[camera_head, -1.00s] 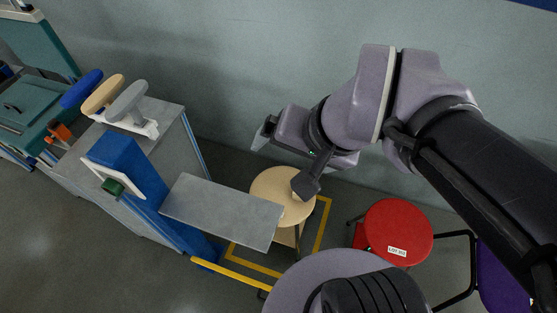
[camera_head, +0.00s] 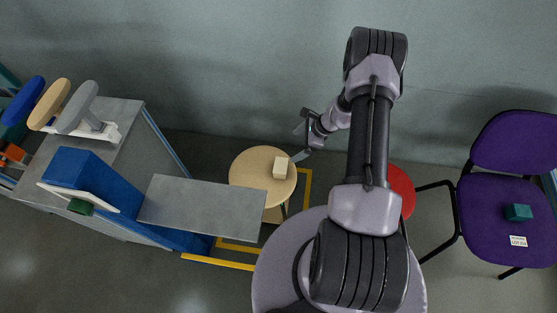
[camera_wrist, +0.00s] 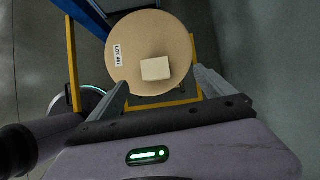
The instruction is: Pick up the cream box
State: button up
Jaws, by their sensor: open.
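The cream box (camera_head: 280,167) is a small pale block on the round wooden stool seat (camera_head: 247,172). In the wrist view the cream box (camera_wrist: 155,69) lies on the seat (camera_wrist: 150,28), right of a label, and appears between the two finger directions. My gripper (camera_head: 297,143) is just right of and above the stool seat in the head view. In the wrist view my gripper (camera_wrist: 160,90) has its fingers spread, with nothing between them. The fingers look apart from the box.
A grey plate (camera_head: 200,205) on a blue frame (camera_head: 85,175) stands close left of the stool. A red stool (camera_head: 403,190) is partly hidden behind my arm. A purple chair (camera_head: 500,210) holding a teal block (camera_head: 518,212) stands at the right.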

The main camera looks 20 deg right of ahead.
send_near(281, 164)
jog(key=shift+m, duration=0.4)
jog(key=b+x, duration=0.5)
jog(key=x, duration=0.2)
jog(key=shift+w+a+f, duration=0.15)
jog(key=shift+a+f, duration=0.05)
jog(key=shift+f, duration=0.1)
jog(key=b+x, duration=0.1)
jog(key=x, duration=0.1)
jog(key=b+x, duration=0.2)
jog(key=x, duration=0.1)
jog(key=shift+s+a+f, duration=0.2)
jog(key=shift+s+f, duration=0.05)
jog(key=shift+f, duration=0.2)
jog(key=shift+r, duration=0.2)
jog(key=c, duration=1.6)
